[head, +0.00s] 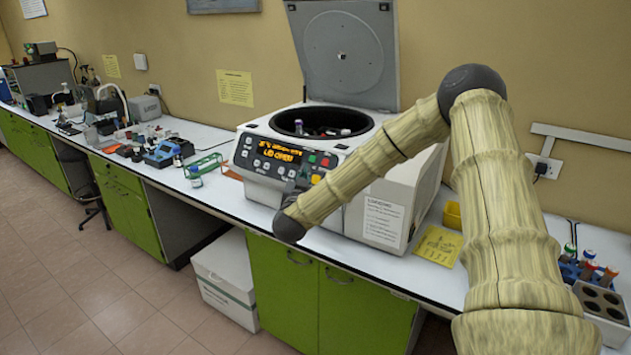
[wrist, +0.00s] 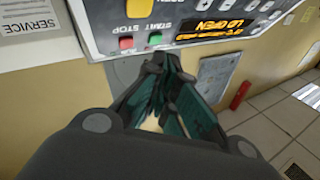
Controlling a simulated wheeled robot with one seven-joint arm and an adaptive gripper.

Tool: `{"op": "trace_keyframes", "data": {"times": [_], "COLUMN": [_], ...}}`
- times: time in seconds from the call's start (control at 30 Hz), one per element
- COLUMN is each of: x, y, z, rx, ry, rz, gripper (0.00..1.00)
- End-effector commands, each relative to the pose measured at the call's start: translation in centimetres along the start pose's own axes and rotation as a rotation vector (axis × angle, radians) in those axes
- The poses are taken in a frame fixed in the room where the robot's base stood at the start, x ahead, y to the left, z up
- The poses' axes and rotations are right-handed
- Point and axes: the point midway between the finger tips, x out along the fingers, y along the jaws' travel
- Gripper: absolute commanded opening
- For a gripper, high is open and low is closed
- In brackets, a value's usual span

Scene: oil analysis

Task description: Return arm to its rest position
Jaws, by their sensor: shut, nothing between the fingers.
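My arm reaches across the right of the head view, and its end hangs in front of the centrifuge (head: 258,178). My gripper is mostly hidden behind the arm's end in the head view; only a dark bit shows against the front panel. In the wrist view my gripper (wrist: 158,72) is shut and empty. Its fingertips point toward the control panel (wrist: 190,22), which appears upside down with red and green buttons and a lit "LID OPEN" display. I cannot tell whether they touch it.
The centrifuge lid (head: 345,55) stands open, with tubes in the bowl. A tube rack (head: 580,265) and grey block (head: 603,303) stand on the counter at the right. Bottles and instruments crowd the left counter. A white box (head: 225,278) sits on the floor.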

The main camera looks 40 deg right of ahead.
Motion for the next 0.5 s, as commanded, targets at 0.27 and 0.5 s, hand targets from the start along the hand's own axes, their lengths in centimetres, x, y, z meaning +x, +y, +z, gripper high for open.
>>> {"op": "trace_keyframes", "data": {"times": [0.27,0.5], "x": [0.0,-1.6], "y": [0.0,-0.8], "z": [0.0,2.6], "rx": [0.0,-0.019], "ry": [0.0,-0.05], "rz": [0.0,-0.045], "gripper": [0.0,0.0]}}
